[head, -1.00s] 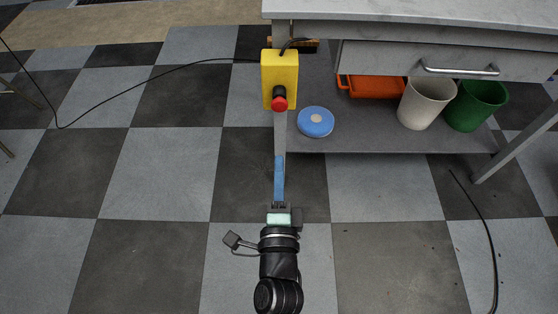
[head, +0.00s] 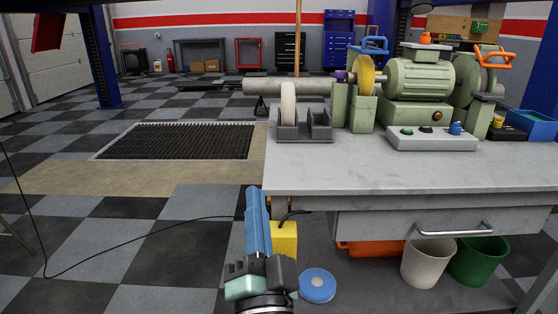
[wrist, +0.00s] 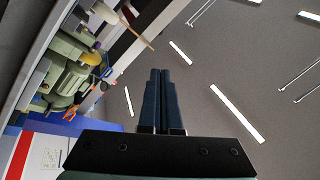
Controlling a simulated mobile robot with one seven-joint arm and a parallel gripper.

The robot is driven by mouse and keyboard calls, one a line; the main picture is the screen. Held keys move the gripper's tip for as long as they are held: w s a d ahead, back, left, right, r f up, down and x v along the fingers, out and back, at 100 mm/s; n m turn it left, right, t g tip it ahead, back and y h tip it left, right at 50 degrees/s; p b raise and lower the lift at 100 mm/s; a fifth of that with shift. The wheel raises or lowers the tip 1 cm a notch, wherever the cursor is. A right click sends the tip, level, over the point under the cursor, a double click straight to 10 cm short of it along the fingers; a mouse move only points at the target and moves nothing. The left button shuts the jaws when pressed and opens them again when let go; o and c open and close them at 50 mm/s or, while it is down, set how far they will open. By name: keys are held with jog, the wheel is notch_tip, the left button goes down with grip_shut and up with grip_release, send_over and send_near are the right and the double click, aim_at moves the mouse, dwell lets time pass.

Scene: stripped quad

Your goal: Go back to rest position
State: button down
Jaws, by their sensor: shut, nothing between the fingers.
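My gripper (head: 253,190) stands raised in front of the bench's left front edge in the head view, its blue fingers pointing up and away. In the wrist view the two dark fingers of my gripper (wrist: 160,71) lie side by side, shut, with nothing between them. Behind them in that view are the ceiling and its lights. A yellow box (head: 285,241) on the bench's side is partly hidden by my gripper; its red button does not show.
The grey workbench (head: 340,180) bears a green grinder (head: 415,85). Its lower shelf holds a blue round object (head: 317,285), an orange tray (head: 372,248), a white bin (head: 428,262) and a green bin (head: 480,260). The checkered floor at left is open apart from a black cable (head: 130,245).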

jog(key=s+d+r+n+t+h+p, duration=0.1)
jog(key=s+r+n+t, duration=0.2)
jog(key=r, duration=0.6)
jog(key=s+d+r+n+h, duration=0.15)
jog(key=s+r, duration=0.35)
jog(key=r, duration=0.5)
jog(key=s+d+r+n+t+h+p, duration=0.1)
jog(key=s+r+n+t, duration=0.2)
jog(key=r, duration=0.6)
notch_tip(320, 180, up, 35)
jog(key=s+g+p, duration=0.1)
jog(key=p, duration=3.3)
jog(key=shift+a+f+y, duration=0.2)
jog(key=shift+a+y, duration=0.05)
jog(key=shift+y, duration=0.1)
